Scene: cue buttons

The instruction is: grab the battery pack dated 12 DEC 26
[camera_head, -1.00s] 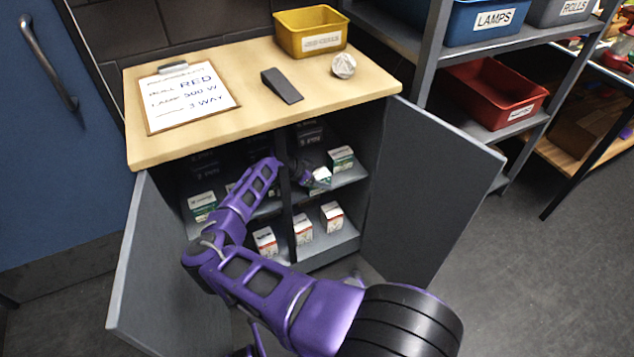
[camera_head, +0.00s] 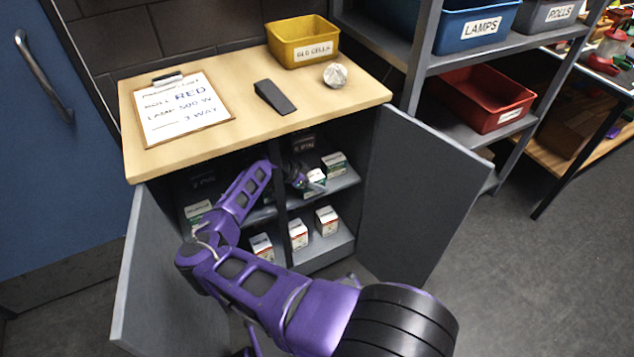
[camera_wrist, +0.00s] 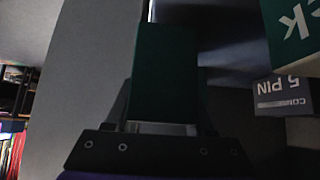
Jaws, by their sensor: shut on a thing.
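My gripper (camera_head: 302,181) reaches into the open cabinet at the upper shelf. In the wrist view my gripper (camera_wrist: 163,105) is shut on a dark green pack (camera_wrist: 165,70) with a pale end near the palm. In the head view a white and green pack (camera_head: 316,183) shows at the gripper; no date on it is readable. Another white and green pack (camera_head: 335,164) stands behind it on the right, and one (camera_head: 197,212) stands on the left. Whether any bears 12 DEC 26 cannot be read.
White and red boxes (camera_head: 326,220) stand on the lower shelf. Open doors (camera_head: 155,270) (camera_head: 420,190) flank the cabinet. The worktop holds a clipboard (camera_head: 180,128), black wedge (camera_head: 273,97) and yellow bin (camera_head: 302,52).

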